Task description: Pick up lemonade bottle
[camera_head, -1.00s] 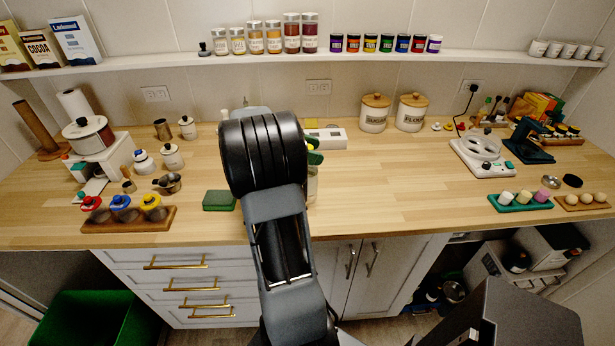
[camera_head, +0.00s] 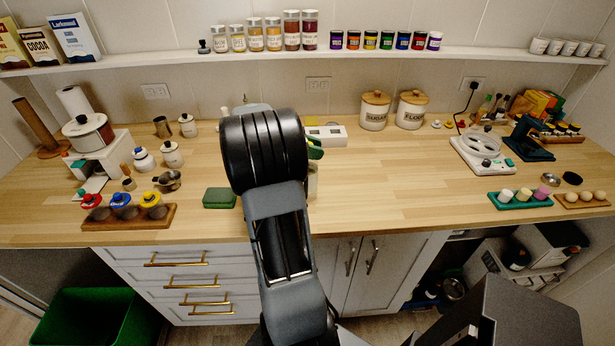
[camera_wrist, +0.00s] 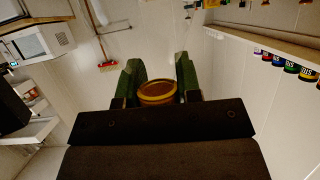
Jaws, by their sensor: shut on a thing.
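The lemonade bottle shows in the wrist view as a round yellow-orange cap (camera_wrist: 157,93) seen from above. It sits between the two dark green fingers of my gripper (camera_wrist: 159,76), which are closed on it. In the head view my arm hides most of the bottle; a pale strip of its side (camera_head: 312,181) shows just right of the arm. One green finger of my gripper (camera_head: 315,148) shows above that strip. I cannot tell whether the bottle's base touches the counter.
The wooden counter (camera_head: 390,205) is clear to the right of my arm. A green block (camera_head: 219,198) lies close on the left. A white box (camera_head: 327,136) and lidded canisters (camera_head: 374,112) stand behind. A shelf of jars (camera_head: 273,57) runs along the wall.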

